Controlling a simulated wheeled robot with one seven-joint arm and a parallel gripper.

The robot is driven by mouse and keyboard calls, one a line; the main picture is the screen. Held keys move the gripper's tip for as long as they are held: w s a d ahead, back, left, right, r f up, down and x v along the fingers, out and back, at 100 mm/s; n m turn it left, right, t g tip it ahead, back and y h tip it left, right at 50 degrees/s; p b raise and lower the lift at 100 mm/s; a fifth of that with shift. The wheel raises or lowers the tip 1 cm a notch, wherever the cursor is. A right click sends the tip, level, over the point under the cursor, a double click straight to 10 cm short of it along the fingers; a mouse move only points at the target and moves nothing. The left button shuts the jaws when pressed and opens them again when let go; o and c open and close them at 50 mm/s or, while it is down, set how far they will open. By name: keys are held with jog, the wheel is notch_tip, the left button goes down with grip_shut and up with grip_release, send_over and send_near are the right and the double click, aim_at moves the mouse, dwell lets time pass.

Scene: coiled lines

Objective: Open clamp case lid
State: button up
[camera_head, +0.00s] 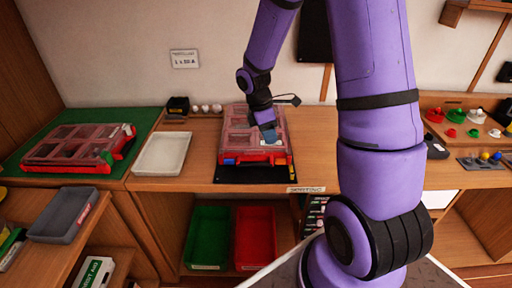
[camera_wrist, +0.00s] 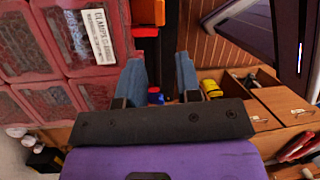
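The clamp case (camera_head: 229,142) is a red case with a clear, divided lid, lying on a black mat on the middle counter. Its lid looks shut. In the wrist view the case (camera_wrist: 70,45) fills the upper left, with a "CLAMPS" label (camera_wrist: 99,36) on its lid. An orange piece (camera_wrist: 147,12) shows at the case's edge. My gripper (camera_head: 269,134) is over the front part of the case in the head view. Its blue fingers (camera_wrist: 160,75) stand apart in the wrist view, with nothing visibly held. Whether they touch the case is unclear.
Another red case (camera_head: 75,147) lies on a green mat at left, beside a white tray (camera_head: 162,154). Green (camera_head: 208,238) and red (camera_head: 256,238) bins sit below the counter. Small coloured parts (camera_head: 474,116) stand at right. A grey tray (camera_head: 62,214) is at lower left.

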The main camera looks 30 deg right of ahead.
aim_at(256, 150)
jog(key=w+a+r+m+t+y, duration=0.2)
jog(key=w+r+t, duration=0.1)
jog(key=w+r, duration=0.1)
notch_tip(256, 150, down, 11)
jog(key=shift+s+a+r, duration=0.1)
jog(key=shift+r, duration=0.1)
jog(key=shift+c, duration=0.5)
grip_shut()
